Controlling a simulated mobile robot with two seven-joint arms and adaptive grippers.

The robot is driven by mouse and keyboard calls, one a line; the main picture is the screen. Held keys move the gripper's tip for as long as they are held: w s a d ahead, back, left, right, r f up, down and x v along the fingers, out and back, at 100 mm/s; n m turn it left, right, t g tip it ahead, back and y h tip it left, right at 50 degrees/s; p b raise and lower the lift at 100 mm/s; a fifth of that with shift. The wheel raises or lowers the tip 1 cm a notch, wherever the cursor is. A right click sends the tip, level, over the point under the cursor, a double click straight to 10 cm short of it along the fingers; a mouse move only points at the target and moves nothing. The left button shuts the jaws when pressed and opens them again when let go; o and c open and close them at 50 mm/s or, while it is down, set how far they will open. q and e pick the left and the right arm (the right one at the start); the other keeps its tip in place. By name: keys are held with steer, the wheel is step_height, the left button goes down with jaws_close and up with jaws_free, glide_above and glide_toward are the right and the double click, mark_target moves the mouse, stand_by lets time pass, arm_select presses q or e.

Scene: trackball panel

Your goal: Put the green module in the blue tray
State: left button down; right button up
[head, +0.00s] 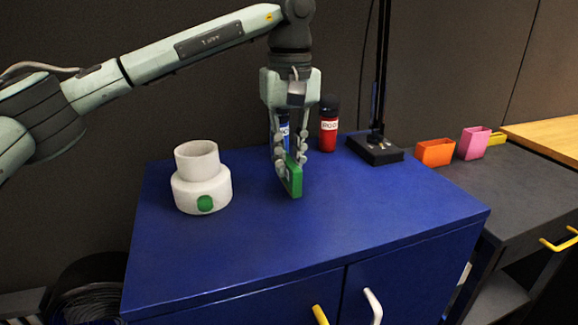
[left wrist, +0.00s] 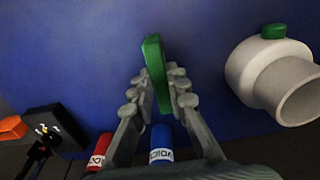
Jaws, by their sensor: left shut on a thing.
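My left gripper (head: 290,160) points down over the blue cabinet top, its fingers closed around a green module (head: 294,182). The module is a thin green block, held upright, with its lower end sticking out below the fingertips. In the left wrist view the green module (left wrist: 155,62) sits between the two fingers, over the blue surface. I cannot tell whether its lower end touches the cabinet top. I see no blue tray in either view. My right gripper is not in view.
On the blue cabinet (head: 250,255) stand a white two-tier cylinder (head: 197,185) with a green button, a red bottle (head: 329,128), a blue bottle (head: 283,130) behind my gripper and a black stand (head: 374,149). Orange (head: 435,153) and pink (head: 474,143) holders are at right. The cabinet's front is clear.

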arm_select(q)
steer(key=shift+f, duration=0.95)
steer(key=c, duration=1.5)
jaws_free()
